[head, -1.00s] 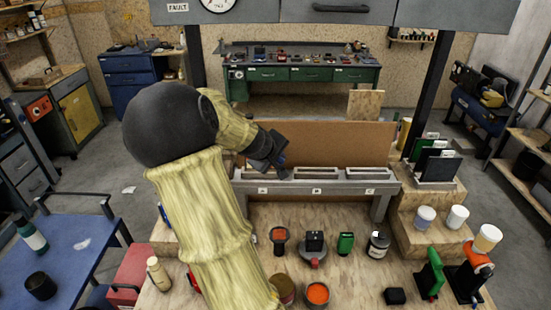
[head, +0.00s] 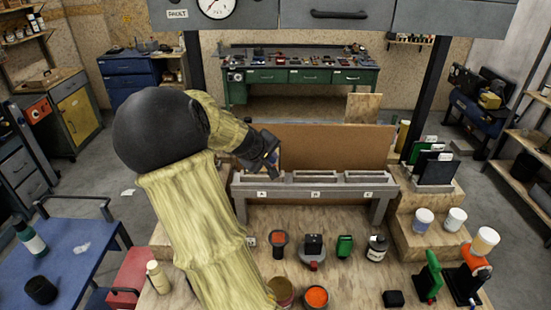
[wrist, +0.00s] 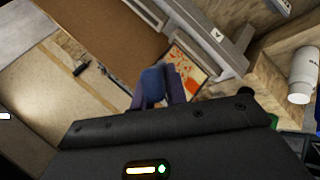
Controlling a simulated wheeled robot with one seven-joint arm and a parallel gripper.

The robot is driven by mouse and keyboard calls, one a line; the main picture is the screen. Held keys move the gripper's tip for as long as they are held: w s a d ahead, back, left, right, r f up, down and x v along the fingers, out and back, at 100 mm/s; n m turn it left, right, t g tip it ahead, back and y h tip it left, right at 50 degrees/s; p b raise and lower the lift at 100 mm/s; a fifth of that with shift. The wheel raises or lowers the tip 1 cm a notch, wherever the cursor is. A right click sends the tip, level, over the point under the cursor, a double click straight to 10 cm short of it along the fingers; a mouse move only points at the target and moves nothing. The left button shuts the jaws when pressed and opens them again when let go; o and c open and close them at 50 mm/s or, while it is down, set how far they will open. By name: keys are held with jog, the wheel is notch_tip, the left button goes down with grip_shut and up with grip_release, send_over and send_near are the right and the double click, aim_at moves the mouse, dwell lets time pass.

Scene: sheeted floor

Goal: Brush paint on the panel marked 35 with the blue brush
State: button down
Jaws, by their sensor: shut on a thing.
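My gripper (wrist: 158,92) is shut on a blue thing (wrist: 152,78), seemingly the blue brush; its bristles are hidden. In the head view my gripper (head: 271,163) is at the left end of the grey rack (head: 316,187), just above slot A. In the wrist view a pale panel with orange-red patches (wrist: 188,66) lies just beyond the fingers, beside the rack's A label. I cannot read a number on it, nor tell whether the brush touches it.
A brown board (head: 330,146) stands behind the rack. In front are an orange paint pot (head: 317,297), another pot (head: 281,291), a dark-lidded jar (head: 377,248) and several small tools. White cups (head: 455,219) stand on the right step. Slots B and C look empty.

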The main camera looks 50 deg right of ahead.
jog(key=shift+w+a, duration=0.7)
jog(key=shift+w, duration=0.15)
jog(key=shift+w+a, duration=1.25)
jog(key=shift+w, duration=0.3)
jog(key=shift+w+a+p, duration=0.4)
jog(key=shift+w+a, duration=0.95)
jog(key=shift+w, duration=0.15)
jog(key=shift+d+r+p, duration=0.1)
jog(key=shift+r+p, duration=0.45)
jog(key=shift+r, duration=0.2)
